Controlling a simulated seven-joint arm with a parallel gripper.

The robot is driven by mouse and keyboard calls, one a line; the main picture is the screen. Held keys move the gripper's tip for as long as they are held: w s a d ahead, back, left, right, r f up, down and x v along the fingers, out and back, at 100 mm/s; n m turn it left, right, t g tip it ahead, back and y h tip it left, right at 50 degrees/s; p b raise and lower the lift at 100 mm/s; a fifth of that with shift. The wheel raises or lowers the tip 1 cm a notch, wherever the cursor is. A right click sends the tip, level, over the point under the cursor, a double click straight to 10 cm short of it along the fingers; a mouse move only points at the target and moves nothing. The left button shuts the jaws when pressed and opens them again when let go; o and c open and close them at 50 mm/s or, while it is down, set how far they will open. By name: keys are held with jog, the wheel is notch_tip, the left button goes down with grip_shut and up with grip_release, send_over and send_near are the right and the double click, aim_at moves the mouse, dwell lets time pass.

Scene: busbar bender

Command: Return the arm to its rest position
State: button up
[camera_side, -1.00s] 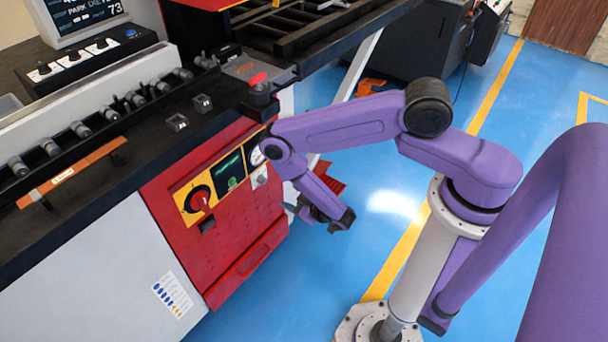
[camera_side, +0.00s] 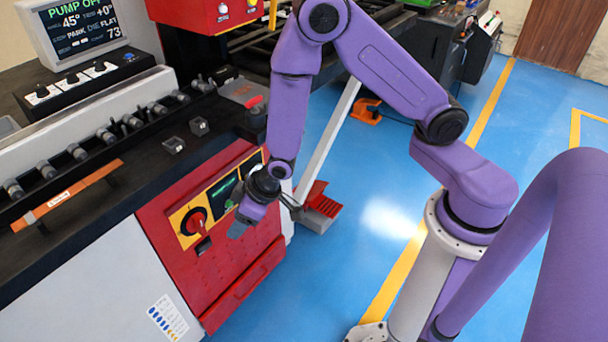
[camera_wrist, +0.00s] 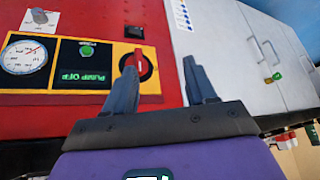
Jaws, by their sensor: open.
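My gripper (camera_side: 240,226) is in front of the red control panel (camera_side: 172,231) of the machine, fingers pointing down and to the left in the side view. In the wrist view my gripper (camera_wrist: 160,82) shows two dark fingers spread apart with nothing between them. A red rotary switch (camera_side: 194,220) on a yellow plate is close to the fingertips; it also shows in the wrist view (camera_wrist: 141,66), beside the left finger. I cannot tell whether they touch. My arm is bent up high at the elbow.
The monitor (camera_side: 78,26) reads PUMP OFF, 45°. A copper bar (camera_side: 68,194) lies on the black machine top. A red pedal (camera_side: 316,198) and an orange object (camera_side: 366,110) are on the blue floor. White cabinets (camera_wrist: 268,55) show in the wrist view.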

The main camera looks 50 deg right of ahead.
jog(key=s+d+r+n+g, duration=0.3)
jog(key=s+r+n+g, duration=0.1)
jog(key=s+r, duration=0.95)
jog(key=s+d+r+n+h, duration=0.1)
jog(key=s+d+r, duration=0.2)
jog(key=s+d, duration=0.2)
jog(key=s+d+r+n+g+h, duration=0.1)
jog(key=s+d+r, duration=0.2)
jog(key=s+d, duration=0.3)
jog(key=shift+s+d+r+n+h, duration=0.15)
jog(key=shift+r+n+h, duration=0.05)
jog(key=shift+n+h, duration=0.2)
